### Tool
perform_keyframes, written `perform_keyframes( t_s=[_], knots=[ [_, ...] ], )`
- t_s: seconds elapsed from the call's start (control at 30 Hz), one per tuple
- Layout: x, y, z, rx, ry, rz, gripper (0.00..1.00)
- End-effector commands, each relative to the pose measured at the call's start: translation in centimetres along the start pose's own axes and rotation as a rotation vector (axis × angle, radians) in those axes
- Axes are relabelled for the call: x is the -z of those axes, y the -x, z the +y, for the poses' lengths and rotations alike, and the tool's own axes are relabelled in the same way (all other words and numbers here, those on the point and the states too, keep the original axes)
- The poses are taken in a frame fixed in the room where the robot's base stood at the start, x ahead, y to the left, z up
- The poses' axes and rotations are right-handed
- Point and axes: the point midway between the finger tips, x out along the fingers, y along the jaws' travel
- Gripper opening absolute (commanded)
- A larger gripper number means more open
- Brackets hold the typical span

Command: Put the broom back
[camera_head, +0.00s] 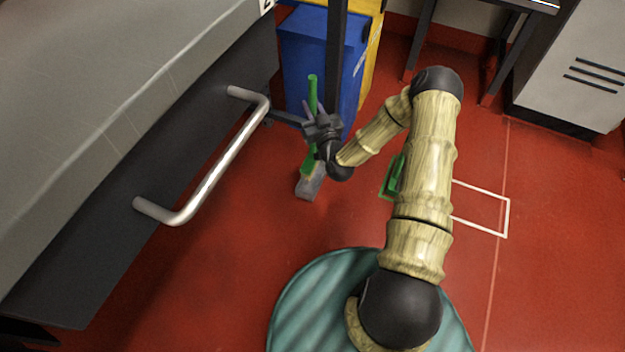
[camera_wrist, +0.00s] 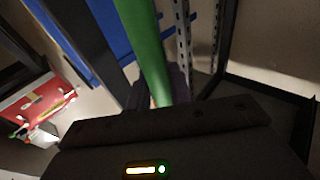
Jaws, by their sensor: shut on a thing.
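The broom (camera_head: 309,160) has a green handle and a grey head at its lower end. In the head view it stands slightly tilted, its head low over or on the red floor; I cannot tell if it touches. My gripper (camera_head: 318,122) is shut around the green handle, and the fingers hide part of it. In the wrist view the green handle (camera_wrist: 148,50) runs up from between the dark fingers (camera_wrist: 158,98).
A blue bin (camera_head: 310,55) and a yellow bin (camera_head: 372,55) stand just behind my gripper, with a dark post (camera_head: 337,50) before them. A metal handrail (camera_head: 215,165) juts out at left. A white floor outline (camera_head: 508,215) lies right of my arm. A grey cabinet (camera_head: 580,75) stands at the back right.

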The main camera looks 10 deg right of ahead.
Motion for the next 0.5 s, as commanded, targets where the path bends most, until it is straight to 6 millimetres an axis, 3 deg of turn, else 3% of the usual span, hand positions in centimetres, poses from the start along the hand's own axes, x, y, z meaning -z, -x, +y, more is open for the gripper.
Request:
perform_keyframes(
  t_s=[0.13,0.33,0.5],
  knots=[
    [-1.4,0.2,0.0,-0.001,-0.001,0.000,0.00],
    [-5.2,0.7,0.0,-0.001,-0.001,0.000,0.00],
    [-6.3,0.8,0.0,-0.001,-0.001,0.002,0.00]
  ],
)
